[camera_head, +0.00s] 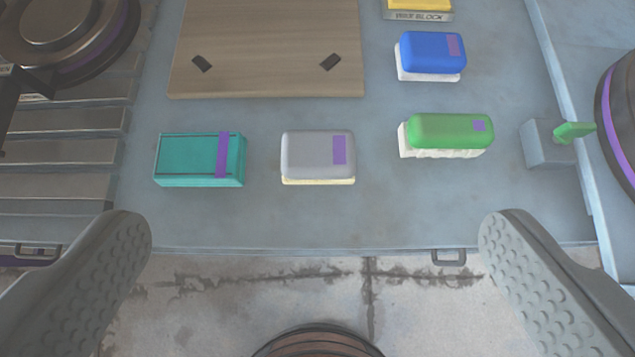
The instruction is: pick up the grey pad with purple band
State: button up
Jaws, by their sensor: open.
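The grey pad with a purple band (310,156) lies on the blue-grey table, near its front edge and about the middle of the view. It has a rounded grey top, a purple patch on its right side and a pale cream underside. My gripper (315,222) is open, its two grey dimpled fingers wide apart at the lower left and lower right. The fingers are empty, and the pad shows beyond them, between their lines and not touched.
A teal box with a purple band (190,160) lies left of the pad. A green pad (450,132) and a blue pad (432,52) lie to the right. A wooden board (265,40) is behind. A green-handled fitting (550,143) stands at right. The table strip in front is clear.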

jog(key=w+f+g, duration=0.4)
jog(key=w+g, duration=0.4)
jog(key=w, duration=0.4)
jog(key=g, duration=0.1)
send_over(319, 149)
jog(key=f, duration=1.2)
jog(key=shift+w+a, duration=0.25)
jog(key=shift+s+d+f, duration=0.15)
jog(key=shift+f, duration=1)
jog(key=shift+s+d+f, duration=0.1)
jog(key=shift+s+f, duration=0.05)
jog(key=shift+f, duration=1.45)
jog(key=c, duration=1.1)
